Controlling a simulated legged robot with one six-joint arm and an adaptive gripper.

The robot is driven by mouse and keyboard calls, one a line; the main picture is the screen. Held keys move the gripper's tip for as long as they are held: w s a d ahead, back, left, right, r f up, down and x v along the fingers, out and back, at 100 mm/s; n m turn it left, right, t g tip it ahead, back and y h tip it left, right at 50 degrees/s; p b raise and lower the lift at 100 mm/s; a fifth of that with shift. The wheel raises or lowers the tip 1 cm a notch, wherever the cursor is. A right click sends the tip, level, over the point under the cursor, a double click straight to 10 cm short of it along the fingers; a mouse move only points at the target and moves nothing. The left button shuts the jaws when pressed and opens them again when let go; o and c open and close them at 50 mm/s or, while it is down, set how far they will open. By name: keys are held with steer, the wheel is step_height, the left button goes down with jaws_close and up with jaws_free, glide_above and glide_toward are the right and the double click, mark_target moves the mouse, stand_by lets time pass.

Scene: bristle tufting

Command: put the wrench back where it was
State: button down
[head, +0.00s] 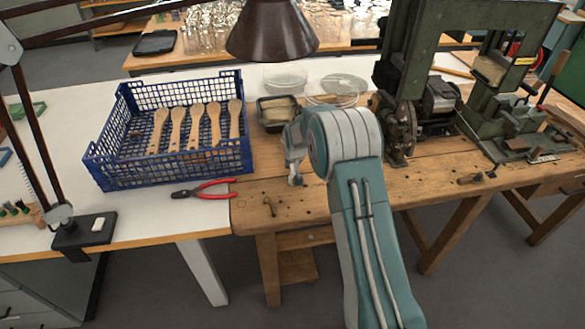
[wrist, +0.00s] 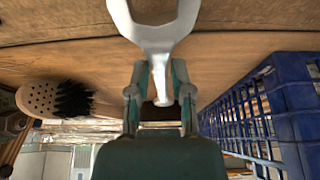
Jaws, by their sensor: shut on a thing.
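The wrench (wrist: 160,42) is grey metal with an open forked end. In the wrist view its fork points to the top edge and its shaft runs down between the fingers of my gripper (wrist: 160,92). My gripper is shut on that shaft. In the head view my gripper (head: 294,165) is over the left part of the wooden bench (head: 330,185), right of the blue crate. I cannot make out the wrench clearly there, and the arm hides part of the bench.
The blue crate (head: 175,180) holds several wooden brush handles. Red-handled pliers (head: 205,189) lie in front of it. A black tray (head: 272,127) and clear dishes stand behind my gripper. Green machines (head: 405,80) stand right. A perforated brush block (wrist: 38,100) shows in the wrist view.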

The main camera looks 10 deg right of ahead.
steer(key=shift+f, duration=0.75)
steer(key=shift+f, duration=0.1)
steer(key=c, duration=0.5)
jaws_free()
steer(key=shift+c, duration=0.2)
